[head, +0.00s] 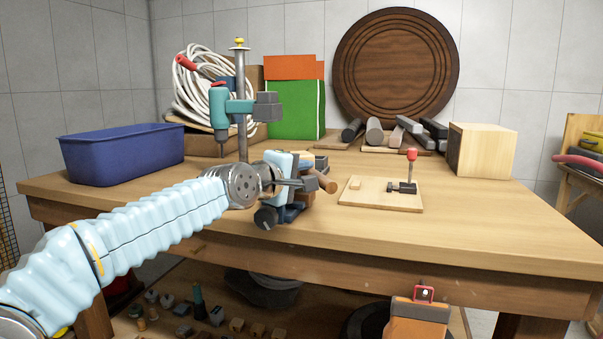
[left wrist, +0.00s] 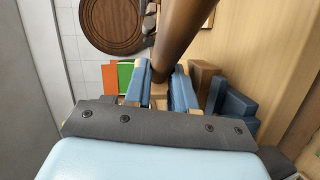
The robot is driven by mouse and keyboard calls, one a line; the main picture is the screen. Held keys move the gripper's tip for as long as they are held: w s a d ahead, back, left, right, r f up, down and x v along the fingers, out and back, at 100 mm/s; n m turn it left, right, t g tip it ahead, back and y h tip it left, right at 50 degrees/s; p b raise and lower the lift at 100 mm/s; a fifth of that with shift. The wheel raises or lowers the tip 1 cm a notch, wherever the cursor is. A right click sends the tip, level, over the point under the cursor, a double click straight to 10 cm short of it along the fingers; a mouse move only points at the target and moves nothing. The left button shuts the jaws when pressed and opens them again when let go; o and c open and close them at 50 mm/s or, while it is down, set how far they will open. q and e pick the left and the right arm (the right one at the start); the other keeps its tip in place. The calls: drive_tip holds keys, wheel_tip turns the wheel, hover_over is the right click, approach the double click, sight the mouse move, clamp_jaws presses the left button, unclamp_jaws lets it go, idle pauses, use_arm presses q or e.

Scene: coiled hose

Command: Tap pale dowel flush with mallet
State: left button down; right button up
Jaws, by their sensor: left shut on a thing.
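My left gripper (head: 296,185) is over the front middle of the workbench, left of a pale board (head: 345,200). It is shut on a brown wooden round bar, which looks like the mallet's handle (head: 327,182). In the left wrist view the bar (left wrist: 185,35) runs up from between the fingers (left wrist: 158,92). The mallet's head cannot be made out. On the board a small pale raised piece (head: 354,183), perhaps the pale dowel, stands left of a dark toggle clamp (head: 402,187) with a red knob. The held bar is apart from it.
A blue bin (head: 122,157) stands at the bench's left end. A drill stand (head: 240,105) is behind my left gripper. Dark and grey bars (head: 375,132) lie at the back, beside a wooden box (head: 483,150). The bench's front right (head: 500,220) is clear.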

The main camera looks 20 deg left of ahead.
use_arm(q)
drive_tip(key=shift+r, duration=0.8)
use_arm(e)
drive_tip(key=shift+r, duration=0.65)
use_arm(q)
drive_tip(key=shift+r+p, duration=0.9)
drive_tip(key=shift+r, duration=1.1)
use_arm(e)
drive_tip(key=shift+r, duration=0.7)
